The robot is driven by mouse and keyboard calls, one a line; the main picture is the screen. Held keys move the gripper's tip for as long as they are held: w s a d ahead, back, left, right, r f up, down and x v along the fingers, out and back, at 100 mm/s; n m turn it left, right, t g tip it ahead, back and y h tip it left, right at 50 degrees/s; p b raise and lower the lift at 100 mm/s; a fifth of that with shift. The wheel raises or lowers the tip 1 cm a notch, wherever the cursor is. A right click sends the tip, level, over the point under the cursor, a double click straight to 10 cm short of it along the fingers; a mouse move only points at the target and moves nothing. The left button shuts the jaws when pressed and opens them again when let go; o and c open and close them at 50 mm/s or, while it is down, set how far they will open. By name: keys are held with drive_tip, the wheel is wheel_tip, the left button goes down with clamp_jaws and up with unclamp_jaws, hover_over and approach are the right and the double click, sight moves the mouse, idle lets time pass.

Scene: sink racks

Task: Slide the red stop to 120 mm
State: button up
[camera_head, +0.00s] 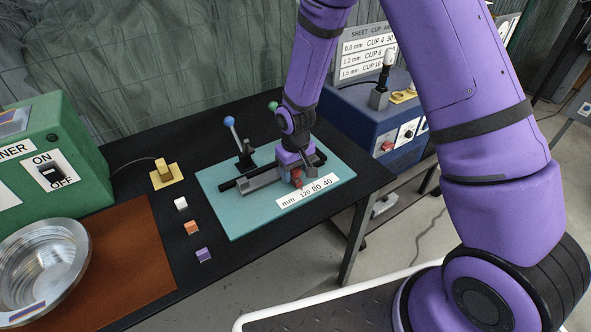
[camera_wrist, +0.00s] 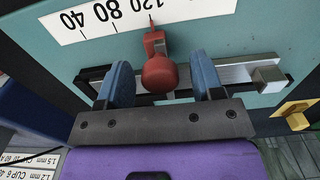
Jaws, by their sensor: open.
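The red stop (camera_wrist: 158,72) sits on a grey metal rail (camera_wrist: 232,74) along the teal board. Its pointer reaches the white mm scale (camera_wrist: 190,12), near the 120 end of the numbers; I cannot read the exact mark. The stop also shows in the head view (camera_head: 297,179), partly hidden by the gripper. My gripper (camera_wrist: 161,85) is open, its two blue fingers on either side of the stop's rounded knob, with a gap on each side. In the head view my gripper (camera_head: 292,168) is low over the rail.
A blue-knobbed lever (camera_head: 235,140) stands behind the rail, with a green knob (camera_head: 272,106) nearby. Small white, orange and purple blocks (camera_head: 191,227) lie left of the teal board (camera_head: 240,222). A green switch box (camera_head: 70,150) and metal bowl (camera_head: 40,265) stand farther left.

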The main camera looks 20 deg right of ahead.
wheel_tip(320, 180, up, 11)
idle(0.5)
drive_tip(key=shift+f, duration=0.15)
drive_tip(key=s+d+r+m+t, duration=0.1)
drive_tip(key=s+d+r, duration=0.35)
drive_tip(key=r, duration=0.55)
drive_tip(key=s+d+r+m+t, duration=0.15)
drive_tip(key=s+d+r, duration=0.3)
drive_tip(key=r, duration=0.55)
drive_tip(key=s+d+r+t, duration=0.1)
drive_tip(key=s+r, duration=0.1)
drive_tip(key=s, duration=0.3)
drive_tip(key=s+d+r, duration=0.2)
drive_tip(key=s+r, duration=0.1)
drive_tip(key=s, duration=0.3)
drive_tip(key=s+d+r+m+t, duration=0.1)
drive_tip(key=s+d+r, duration=0.1)
drive_tip(key=s, duration=0.4)
drive_tip(key=shift+s+d+r+t, duration=0.25)
drive_tip(key=shift+r+t, duration=0.1)
drive_tip(key=shift+r, duration=0.4)
